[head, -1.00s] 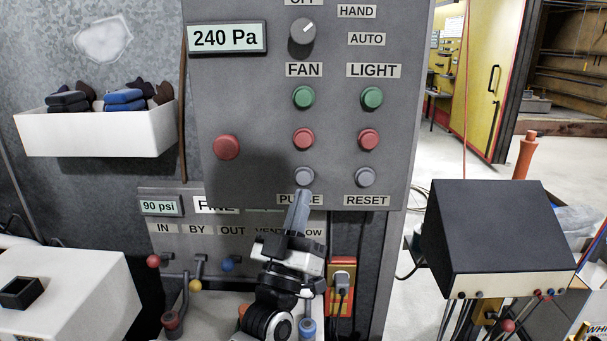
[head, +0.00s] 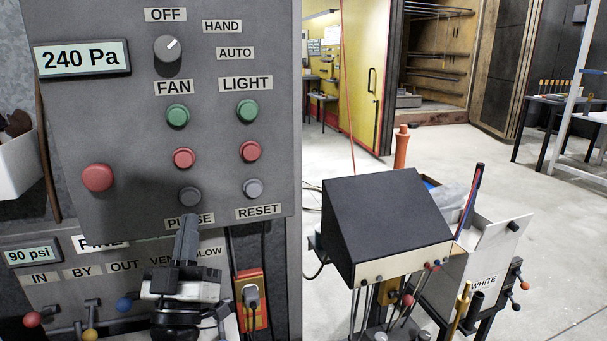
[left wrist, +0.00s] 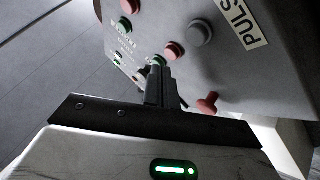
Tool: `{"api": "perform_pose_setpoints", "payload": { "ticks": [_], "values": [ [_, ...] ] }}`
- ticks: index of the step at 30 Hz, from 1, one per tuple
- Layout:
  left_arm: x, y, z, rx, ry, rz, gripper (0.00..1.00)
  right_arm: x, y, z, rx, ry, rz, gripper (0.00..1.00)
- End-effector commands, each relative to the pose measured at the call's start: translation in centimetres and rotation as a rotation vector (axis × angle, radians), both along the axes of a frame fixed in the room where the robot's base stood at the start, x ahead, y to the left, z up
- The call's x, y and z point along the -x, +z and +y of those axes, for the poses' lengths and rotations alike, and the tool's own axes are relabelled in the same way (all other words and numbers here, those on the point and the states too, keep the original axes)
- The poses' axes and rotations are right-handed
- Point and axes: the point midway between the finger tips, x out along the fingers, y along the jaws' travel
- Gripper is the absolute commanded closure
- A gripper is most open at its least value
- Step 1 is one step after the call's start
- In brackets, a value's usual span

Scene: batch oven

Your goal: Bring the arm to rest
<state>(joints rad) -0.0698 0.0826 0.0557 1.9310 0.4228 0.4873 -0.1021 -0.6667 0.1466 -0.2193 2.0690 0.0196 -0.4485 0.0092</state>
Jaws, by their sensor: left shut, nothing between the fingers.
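My left gripper (head: 189,222) is shut and empty. In the head view it points up in front of the lower part of the grey control panel (head: 130,140), just below the grey pulse button (head: 190,196). Its fingers cover part of the pulse label. In the left wrist view the closed fingers (left wrist: 160,75) show in front of the panel face, with the grey button (left wrist: 199,32) to their upper right, apart from them. My right gripper is not in view.
A black sloped box (head: 385,225) on a stand is to the right of the panel. Below the panel are small valve levers with coloured knobs (head: 125,304) and a socket with a plug (head: 250,296). Open floor (head: 560,230) lies at the far right.

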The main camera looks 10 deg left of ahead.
Motion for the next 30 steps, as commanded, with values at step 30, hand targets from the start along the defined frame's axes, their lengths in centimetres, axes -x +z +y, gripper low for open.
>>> {"api": "perform_pose_setpoints", "payload": {
  "ticks": [30],
  "values": [
    [16.9, -33.7, -14.1, -0.350, -0.405, 1.387, 1.00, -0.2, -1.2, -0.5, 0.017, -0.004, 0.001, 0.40]
  ]
}}
